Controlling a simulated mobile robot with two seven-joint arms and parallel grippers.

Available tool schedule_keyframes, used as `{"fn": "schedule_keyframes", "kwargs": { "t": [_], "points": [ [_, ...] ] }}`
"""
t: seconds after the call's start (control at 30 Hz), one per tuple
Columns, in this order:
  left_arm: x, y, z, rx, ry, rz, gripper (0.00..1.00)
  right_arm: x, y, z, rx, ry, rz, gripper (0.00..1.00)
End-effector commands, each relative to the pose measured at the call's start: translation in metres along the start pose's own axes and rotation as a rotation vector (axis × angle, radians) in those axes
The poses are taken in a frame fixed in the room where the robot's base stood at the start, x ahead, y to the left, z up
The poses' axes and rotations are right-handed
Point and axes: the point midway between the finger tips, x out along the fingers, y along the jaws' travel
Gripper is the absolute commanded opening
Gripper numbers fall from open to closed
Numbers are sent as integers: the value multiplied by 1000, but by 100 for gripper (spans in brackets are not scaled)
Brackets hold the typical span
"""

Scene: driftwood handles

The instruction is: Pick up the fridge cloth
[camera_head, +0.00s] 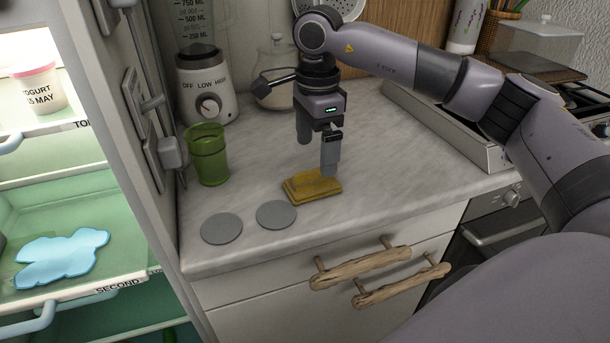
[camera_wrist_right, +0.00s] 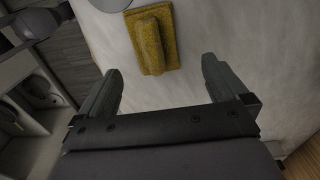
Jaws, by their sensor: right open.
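The yellow folded cloth (camera_head: 312,186) lies on the marble counter near its front edge, beside two grey discs. It also shows in the right wrist view (camera_wrist_right: 152,40), at the top middle, ahead of the fingers. My right gripper (camera_head: 318,158) points down above and just behind the cloth in the head view. In the right wrist view its two fingers (camera_wrist_right: 160,84) are apart with only bare counter between them. The gripper is open and empty. My left gripper is not in view.
A green glass (camera_head: 208,154) and a blender (camera_head: 206,88) stand left of the gripper. Two grey coasters (camera_head: 276,214) lie left of the cloth. An open fridge at left holds a yogurt tub (camera_head: 38,88) and a blue spill (camera_head: 62,256). Driftwood handles (camera_head: 362,266) stick out from the drawers below.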

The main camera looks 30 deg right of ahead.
Motion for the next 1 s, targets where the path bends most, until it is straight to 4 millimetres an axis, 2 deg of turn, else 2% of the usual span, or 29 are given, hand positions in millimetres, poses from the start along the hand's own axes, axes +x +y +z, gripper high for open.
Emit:
{"fn": "schedule_keyframes", "kwargs": {
  "t": [0.4,0.7,0.77,0.8,0.9,1.0],
  "points": [
    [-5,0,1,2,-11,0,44,56,6,2,1,0,3,100],
    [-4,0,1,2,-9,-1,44,61,5,2,0,-2,1,100],
    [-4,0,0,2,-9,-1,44,61,5,2,0,-2,1,84],
    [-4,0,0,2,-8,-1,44,61,5,2,0,-2,1,71],
    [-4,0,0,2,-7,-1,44,61,5,2,0,-2,1,40],
    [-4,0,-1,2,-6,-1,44,61,5,2,0,-2,1,40]
  ]
}}
